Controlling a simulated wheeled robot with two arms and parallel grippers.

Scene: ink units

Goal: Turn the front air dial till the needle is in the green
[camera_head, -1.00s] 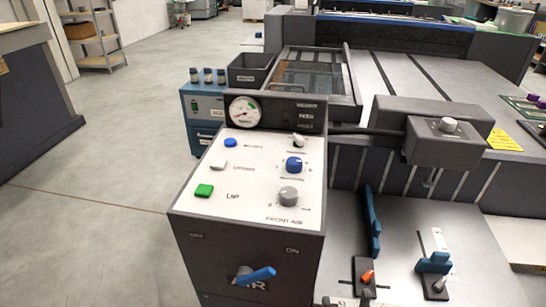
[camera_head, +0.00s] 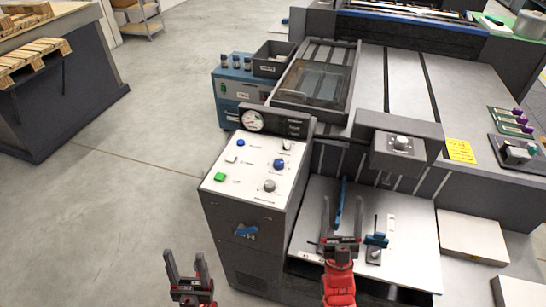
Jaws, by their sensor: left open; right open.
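The front air dial (camera_head: 269,186) is a round grey knob at the lower right of the white sloping panel (camera_head: 238,197) on a dark cabinet. The round white gauge (camera_head: 253,120) sits in the black strip above the panel; it is too small to read its needle surely. My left gripper (camera_head: 185,256) is open and empty, low in front of the cabinet's left side, well apart from the dial. My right gripper (camera_head: 342,212) is open, right of the cabinet over the grey side table, also apart from the dial.
The panel also has a blue knob (camera_head: 280,164), a small white-grey knob (camera_head: 286,145), and blue, white and green buttons (camera_head: 220,177). A blue lever (camera_head: 246,230) is on the cabinet front. A blue upright bar and small levers (camera_head: 376,240) stand near my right gripper.

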